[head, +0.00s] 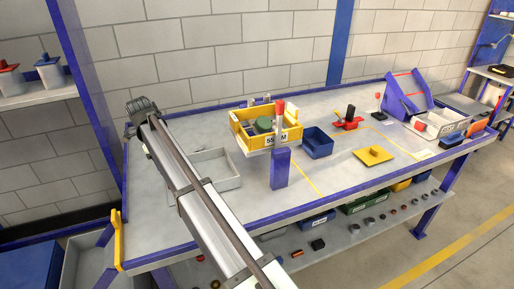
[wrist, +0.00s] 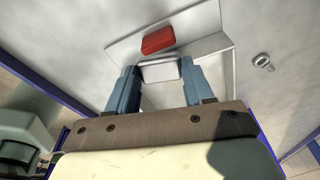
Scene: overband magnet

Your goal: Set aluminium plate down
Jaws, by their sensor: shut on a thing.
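The aluminium plate (wrist: 159,71) is a small light-grey block in the wrist view. My gripper (wrist: 158,76) has its two blue-grey fingers shut on it, one on each side. Below and beyond it is a pale grey tray (wrist: 213,47) with low walls. A red block (wrist: 158,40) lies inside the tray, just beyond the plate. I cannot tell whether the plate touches the tray floor. In the head view a grey tray (head: 232,180) stands on the left of the bench, partly hidden by my arm. My gripper and the plate are hidden there.
A small metal eye-shaped part (wrist: 262,61) lies right of the tray in the wrist view. In the head view a yellow crate (head: 240,135) sits right of the grey tray, near a blue post (head: 280,170). A blue bin (head: 318,143) and yellow plate (head: 373,155) stand further right.

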